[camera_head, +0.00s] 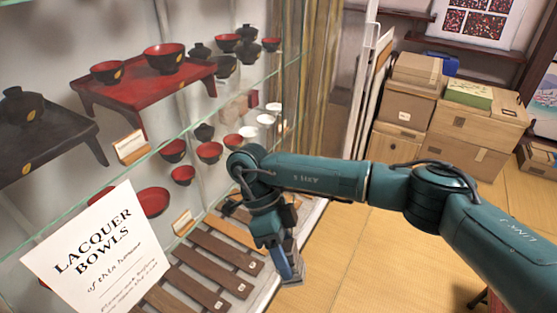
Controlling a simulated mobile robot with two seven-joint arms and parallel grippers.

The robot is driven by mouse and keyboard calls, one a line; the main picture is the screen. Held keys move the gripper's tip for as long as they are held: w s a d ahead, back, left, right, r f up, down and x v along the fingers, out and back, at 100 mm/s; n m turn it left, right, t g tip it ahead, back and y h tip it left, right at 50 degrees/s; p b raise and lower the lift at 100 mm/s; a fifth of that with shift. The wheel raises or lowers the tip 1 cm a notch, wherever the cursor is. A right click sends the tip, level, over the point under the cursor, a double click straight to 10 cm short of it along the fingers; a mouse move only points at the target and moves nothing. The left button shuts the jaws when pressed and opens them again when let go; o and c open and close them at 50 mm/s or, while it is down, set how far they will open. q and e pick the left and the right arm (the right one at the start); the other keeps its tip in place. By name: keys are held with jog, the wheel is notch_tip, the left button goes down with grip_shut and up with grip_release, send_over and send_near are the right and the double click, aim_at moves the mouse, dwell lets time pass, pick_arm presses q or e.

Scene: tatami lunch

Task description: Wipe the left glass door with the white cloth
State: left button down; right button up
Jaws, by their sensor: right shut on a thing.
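A glass-fronted display case (225,118) fills the left of the head view. The glass is so clear that I cannot tell where the left door begins or ends. My right arm reaches in from the right to the lower front of the case. Its gripper (287,268) points down and is shut on a small pale grey thing (296,270). This looks like an edge of the white cloth, mostly hidden by the fingers. I cannot tell whether it touches the glass. My left gripper is out of view.
Behind the glass are red and black lacquer bowls (164,57), stands and wooden slats (212,270). A "Lacquer Bowls" sign (97,250) is at lower left. Cardboard boxes (478,127) are stacked at the back right. The tatami floor (345,245) is bare in front of the case.

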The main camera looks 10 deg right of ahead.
jog(key=m+g+y, duration=0.1)
jog(key=m, duration=0.1)
jog(key=a+r+m+g+y, duration=0.1)
jog(key=m, duration=0.1)
jog(key=w+r+m+g+y, duration=0.1)
jog(key=m, duration=0.1)
jog(key=shift+a+r, duration=0.1)
jog(key=shift+a, duration=0.3)
jog(key=w+d+r+m+t+y+b, duration=0.1)
jog(key=w+r+m+t+y, duration=0.2)
jog(key=r+m+t+y, duration=0.65)
jog(key=w+r+m+t+y+b, duration=0.1)
jog(key=w+r+m+t+y, duration=0.35)
jog(key=m+t, duration=0.85)
pick_arm(q)
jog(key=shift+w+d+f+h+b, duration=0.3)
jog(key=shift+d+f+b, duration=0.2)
jog(key=shift+b, duration=0.2)
pick_arm(e)
jog(key=shift+w+a+r+m+g+y, duration=0.2)
jog(key=shift+w+a+m+g, duration=0.15)
jog(key=shift+a+m+g, duration=0.35)
jog(key=shift+w+a+r+m+g+y, duration=0.2)
jog(key=shift+w+a+m+g, duration=0.2)
jog(key=shift+a, duration=0.45)
jog(key=shift+w+a+r+m+g+y, duration=0.2)
jog(key=shift+w+a+m+g, duration=0.15)
jog(key=shift+a+m+g, duration=0.35)
jog(key=shift+a, duration=0.1)
